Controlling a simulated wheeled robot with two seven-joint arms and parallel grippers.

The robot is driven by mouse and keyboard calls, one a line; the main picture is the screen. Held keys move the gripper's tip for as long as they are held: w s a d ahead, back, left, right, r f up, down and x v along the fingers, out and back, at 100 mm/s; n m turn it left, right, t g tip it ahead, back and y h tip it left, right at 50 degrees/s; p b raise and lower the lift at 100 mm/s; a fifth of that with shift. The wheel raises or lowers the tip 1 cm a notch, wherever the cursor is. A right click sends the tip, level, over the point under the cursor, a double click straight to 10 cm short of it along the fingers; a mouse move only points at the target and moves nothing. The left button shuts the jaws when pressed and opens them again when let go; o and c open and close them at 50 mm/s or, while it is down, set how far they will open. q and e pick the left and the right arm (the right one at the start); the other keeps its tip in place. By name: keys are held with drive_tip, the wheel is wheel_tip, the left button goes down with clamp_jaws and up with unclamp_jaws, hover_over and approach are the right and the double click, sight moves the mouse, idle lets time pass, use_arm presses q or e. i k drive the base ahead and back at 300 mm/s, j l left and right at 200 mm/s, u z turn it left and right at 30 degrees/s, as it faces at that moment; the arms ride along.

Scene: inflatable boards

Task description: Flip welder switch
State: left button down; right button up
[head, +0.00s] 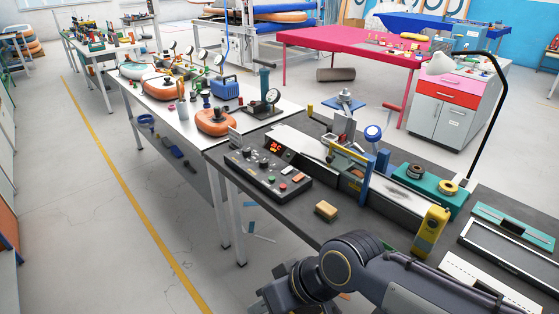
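Which control is the welder switch is too small to tell. My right arm comes in from the bottom right. Its dark end with the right gripper (290,294) is at the bottom edge, in front of the bench and below the box, apart from it. Its fingers cannot be made out. My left gripper is out of view.
A yellow-brown sponge block (326,210) lies in front of the box. A teal tray (427,187) with tape rolls is at right. A black curved lamp arm (491,105) rises behind. Floor left of the bench is open.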

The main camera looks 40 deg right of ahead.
sight(288, 169)
drive_tip(key=i+z, duration=0.65)
drive_tip(key=i+j+z, duration=0.15)
drive_tip(key=z, duration=0.2)
drive_tip(key=i+z, duration=0.15)
drive_tip(key=z, duration=0.3)
drive_tip(key=i+z, duration=0.15)
drive_tip(key=z, duration=0.3)
drive_tip(key=i+j+z, duration=0.1)
drive_tip(key=z, duration=0.35)
drive_tip(key=i+j+z, duration=0.15)
drive_tip(key=z, duration=0.3)
drive_tip(key=i+j+z, duration=0.1)
drive_tip(key=z, duration=0.4)
drive_tip(key=i+j+z, duration=0.1)
drive_tip(key=j+z, duration=0.15)
